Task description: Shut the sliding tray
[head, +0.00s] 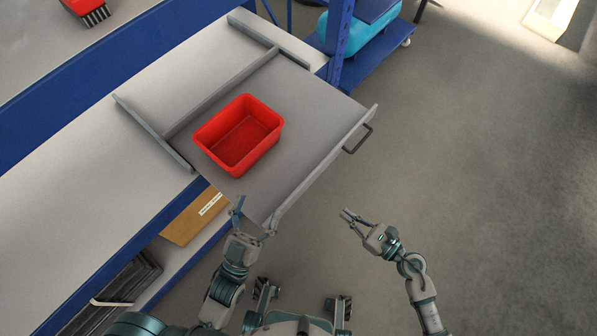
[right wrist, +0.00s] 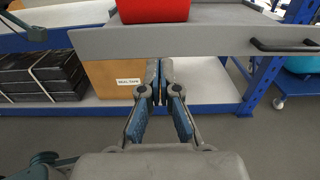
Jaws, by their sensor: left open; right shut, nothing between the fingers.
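The grey sliding tray (head: 290,100) is pulled out from the workbench. A dark bar handle (head: 357,139) is on its front panel (head: 325,160). The panel spans the right wrist view (right wrist: 190,40), with the handle (right wrist: 285,46) at right. A red bin (head: 238,135) sits on the tray. My left gripper (head: 254,217) is open and overlaps the tray's near corner; I cannot tell if it touches. My right gripper (head: 347,214) is shut and empty, in front of the panel and apart from the handle. Its fingertips show in the right wrist view (right wrist: 159,68), below the panel's lower edge.
Grey side rails (head: 150,132) flank the tray on the bench. A cardboard box (head: 192,220) and black cases (right wrist: 45,78) stand on the lower shelf. A blue post (head: 338,40) rises beyond the tray's far side. The floor to the right is clear.

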